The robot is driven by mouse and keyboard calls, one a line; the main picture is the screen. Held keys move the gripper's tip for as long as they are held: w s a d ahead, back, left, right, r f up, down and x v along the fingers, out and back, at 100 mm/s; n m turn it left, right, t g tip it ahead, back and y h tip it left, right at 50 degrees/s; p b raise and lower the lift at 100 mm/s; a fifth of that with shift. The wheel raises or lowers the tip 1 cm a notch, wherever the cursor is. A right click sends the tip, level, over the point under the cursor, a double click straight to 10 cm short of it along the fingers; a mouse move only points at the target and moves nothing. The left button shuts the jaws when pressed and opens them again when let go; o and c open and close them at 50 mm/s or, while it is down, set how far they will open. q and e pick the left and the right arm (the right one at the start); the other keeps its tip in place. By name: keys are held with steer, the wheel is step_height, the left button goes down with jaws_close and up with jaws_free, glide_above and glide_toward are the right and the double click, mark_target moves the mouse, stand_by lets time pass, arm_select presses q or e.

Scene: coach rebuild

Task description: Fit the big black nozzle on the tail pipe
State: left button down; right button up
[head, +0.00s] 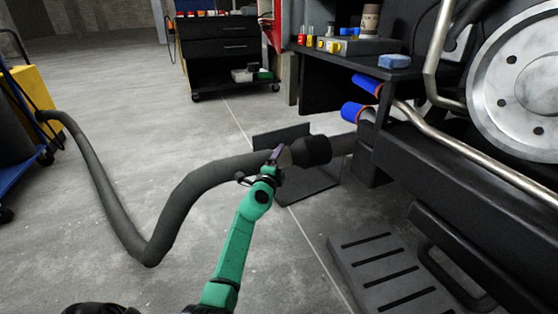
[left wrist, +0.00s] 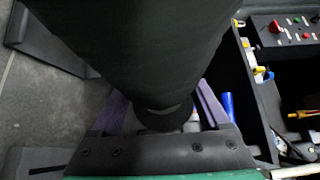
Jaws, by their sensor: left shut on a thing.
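The big black nozzle (head: 311,151) is on the end of a thick grey hose (head: 190,190). My left gripper (head: 273,168) is shut on it near where it joins the hose, holding it above the floor. The nozzle's far end meets the grey tail pipe (head: 344,145) in the head view. I cannot tell whether it is around the pipe or only in front of it. In the left wrist view the dark nozzle or hose (left wrist: 135,45) fills the middle between the purple fingers. My right gripper is not in view.
The coach's dark side with a silver wheel (head: 520,85) stands at right. A slotted step (head: 390,272) is below. A yellow machine (head: 35,88) is at left. The floor between is open.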

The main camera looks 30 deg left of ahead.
arm_select(q)
steer(key=shift+w+d+f, duration=0.1)
steer(key=shift+w+d, duration=0.5)
steer(key=shift+w, duration=0.25)
stand_by(0.3)
jaws_free()
steer(key=shift+f, duration=0.2)
steer(key=shift+s+d+r, duration=0.15)
steer(key=shift+s+d, duration=0.05)
steer(key=shift+s, duration=0.25)
steer(key=p+v, duration=0.2)
steer(key=shift+s, duration=0.3)
steer(key=shift+p+v, duration=0.7)
steer(key=shift+v, duration=1.55)
